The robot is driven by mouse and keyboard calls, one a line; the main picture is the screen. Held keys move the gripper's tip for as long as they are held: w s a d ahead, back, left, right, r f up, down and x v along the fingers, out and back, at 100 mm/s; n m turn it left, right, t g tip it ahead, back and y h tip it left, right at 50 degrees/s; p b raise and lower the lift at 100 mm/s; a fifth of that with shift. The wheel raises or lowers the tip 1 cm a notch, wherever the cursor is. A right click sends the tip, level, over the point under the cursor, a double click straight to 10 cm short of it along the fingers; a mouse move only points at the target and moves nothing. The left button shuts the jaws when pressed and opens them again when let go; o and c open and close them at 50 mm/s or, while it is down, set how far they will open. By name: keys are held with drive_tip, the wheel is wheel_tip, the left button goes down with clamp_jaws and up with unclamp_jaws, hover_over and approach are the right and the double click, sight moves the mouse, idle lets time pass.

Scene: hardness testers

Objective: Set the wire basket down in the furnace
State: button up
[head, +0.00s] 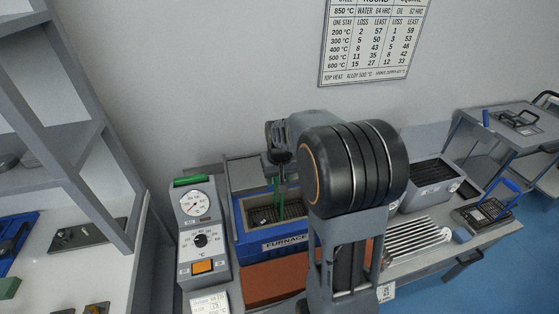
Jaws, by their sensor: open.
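The blue furnace (285,245) stands on the bench with its open top facing up, marked FURNACE on the front. The wire basket (292,211) shows as a dark mesh inside the furnace's opening, with small dark pieces at its left. A thin green upright part (279,198), seemingly its handle, rises toward my gripper (281,176). My gripper is open above the furnace, at the top of the green part. The view is too small to tell whether the fingers touch it. My arm hides the furnace's right side.
A control box (202,232) with a gauge and dial stands left of the furnace. A reddish-brown block (272,283) lies in front. A grey tank (430,185) and a ribbed rack (415,245) are to the right. Grey shelving (75,70) stands at far left.

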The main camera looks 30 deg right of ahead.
wheel_tip(320, 180, up, 11)
drive_tip(key=s, duration=0.1)
drive_tip(key=shift+s+f, duration=0.15)
drive_tip(key=shift+a, duration=0.1)
idle(0.5)
drive_tip(key=s+a+f+n+t, duration=0.1)
drive_tip(key=s+a, duration=0.3)
drive_tip(key=s, duration=0.3)
drive_tip(key=s+a+f+n+t+p, duration=0.1)
drive_tip(key=s+a+f, duration=0.1)
drive_tip(key=s+a, duration=0.3)
drive_tip(key=shift+s+a, duration=0.2)
drive_tip(key=shift+s, duration=1.05)
